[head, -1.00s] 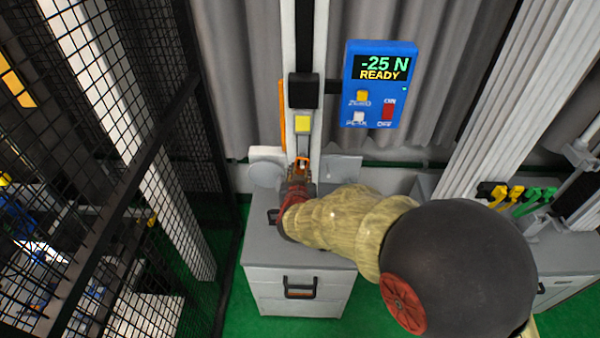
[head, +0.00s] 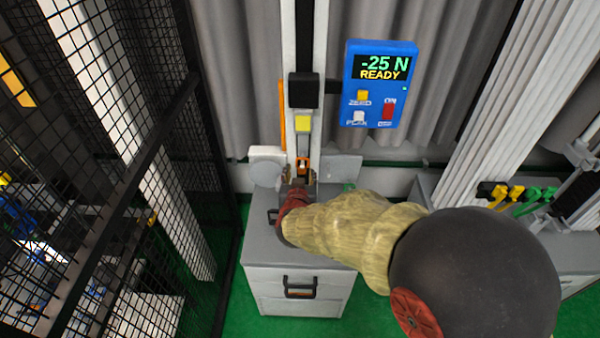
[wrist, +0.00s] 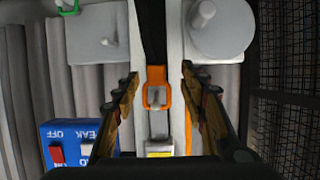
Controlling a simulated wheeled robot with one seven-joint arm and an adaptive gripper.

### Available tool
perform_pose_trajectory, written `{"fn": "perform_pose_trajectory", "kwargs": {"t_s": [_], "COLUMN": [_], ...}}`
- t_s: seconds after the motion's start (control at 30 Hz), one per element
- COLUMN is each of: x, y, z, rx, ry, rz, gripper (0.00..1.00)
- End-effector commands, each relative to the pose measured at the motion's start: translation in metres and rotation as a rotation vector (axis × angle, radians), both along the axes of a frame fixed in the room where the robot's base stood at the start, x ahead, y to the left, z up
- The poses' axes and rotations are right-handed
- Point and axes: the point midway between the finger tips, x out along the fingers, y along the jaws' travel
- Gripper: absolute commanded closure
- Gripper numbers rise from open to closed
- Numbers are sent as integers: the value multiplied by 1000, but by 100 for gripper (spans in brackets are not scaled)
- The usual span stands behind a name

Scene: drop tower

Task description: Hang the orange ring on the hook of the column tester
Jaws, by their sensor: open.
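The orange ring (head: 303,158) is at the lower front of the white column tester (head: 320,60). In the wrist view the orange ring (wrist: 149,86) surrounds the grey hook (wrist: 157,97), whose tip shows inside the ring's opening. A black strap (wrist: 152,35) runs from the ring, away from the yellow block (wrist: 160,154). My gripper (wrist: 159,80) is open, with one finger on each side of the ring and a gap to both. In the head view my gripper (head: 301,180) is just below the ring, with its fingers partly hidden by the wrist.
A blue display box (head: 378,85) reading -25 N READY stands right of the column. A grey drawer cabinet (head: 298,285) is below. A black mesh fence (head: 110,170) is at left. Yellow and green clips (head: 515,195) are at right.

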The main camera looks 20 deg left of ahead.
Motion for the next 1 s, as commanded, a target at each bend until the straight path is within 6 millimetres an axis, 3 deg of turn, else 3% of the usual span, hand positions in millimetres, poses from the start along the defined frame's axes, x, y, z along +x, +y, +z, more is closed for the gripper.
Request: {"fn": "perform_pose_trajectory", "kwargs": {"t_s": [0.2,0.43,0.6,0.87,1.0], "x": [-42,-77,-89,-92,-106], "y": [-9,-17,-21,-22,-7], "z": [18,33,38,39,19], "rx": [1,2,1,8,54], "ry": [-2,0,-1,2,101], "rz": [3,2,1,-3,41], "gripper": [57,57,57,57,57]}}
